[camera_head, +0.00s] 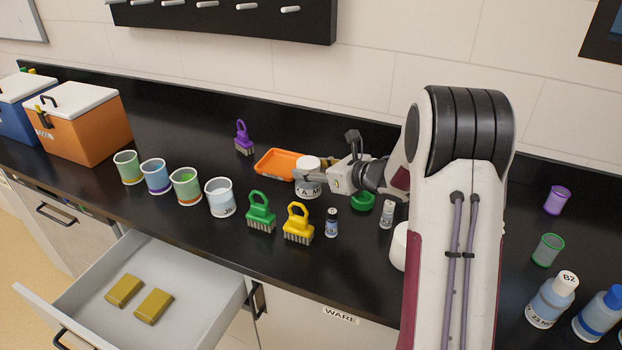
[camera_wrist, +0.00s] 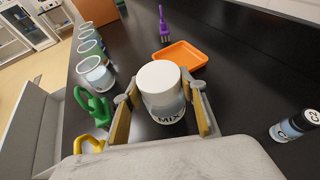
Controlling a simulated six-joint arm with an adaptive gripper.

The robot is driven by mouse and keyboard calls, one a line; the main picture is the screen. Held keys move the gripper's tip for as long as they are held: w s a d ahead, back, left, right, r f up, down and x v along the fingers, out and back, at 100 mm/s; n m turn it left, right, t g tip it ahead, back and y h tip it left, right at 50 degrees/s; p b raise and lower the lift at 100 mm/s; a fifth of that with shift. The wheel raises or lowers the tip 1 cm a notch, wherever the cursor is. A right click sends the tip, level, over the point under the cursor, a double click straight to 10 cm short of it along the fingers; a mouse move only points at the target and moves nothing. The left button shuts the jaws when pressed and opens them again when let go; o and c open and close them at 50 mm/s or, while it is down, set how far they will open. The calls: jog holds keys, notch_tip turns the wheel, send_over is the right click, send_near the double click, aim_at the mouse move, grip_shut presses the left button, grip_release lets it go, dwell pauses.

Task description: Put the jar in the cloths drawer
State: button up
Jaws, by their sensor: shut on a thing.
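The jar (camera_wrist: 160,88) has a white lid and a label that reads "MIX" in the wrist view. It also shows in the head view (camera_head: 308,170), partly hidden by my gripper. My gripper (camera_head: 318,182) is shut on the jar from its sides, with a finger on each side in the wrist view (camera_wrist: 161,110). The jar is upright, at or just above the black counter; I cannot tell which. An open drawer (camera_head: 190,298) at the lower left holds two mustard-coloured folded cloths (camera_head: 153,306), (camera_head: 124,290). Its right part is bare.
An orange tray (camera_head: 262,166) lies just behind the jar. Several cups (camera_head: 187,187), a green brush (camera_head: 261,212) and a yellow brush (camera_head: 298,224) stand between the jar and the drawer. Small bottles (camera_head: 332,223) stand in front. A purple brush (camera_head: 243,138) stands further back.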

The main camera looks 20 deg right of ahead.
jog(key=shift+f, duration=1.7)
jog(key=shift+f, duration=0.15)
jog(key=o, duration=1.1)
jog(key=shift+o, duration=0.2)
jog(key=shift+r, duration=0.2)
jog(key=v, duration=1.2)
jog(key=shift+r, duration=0.1)
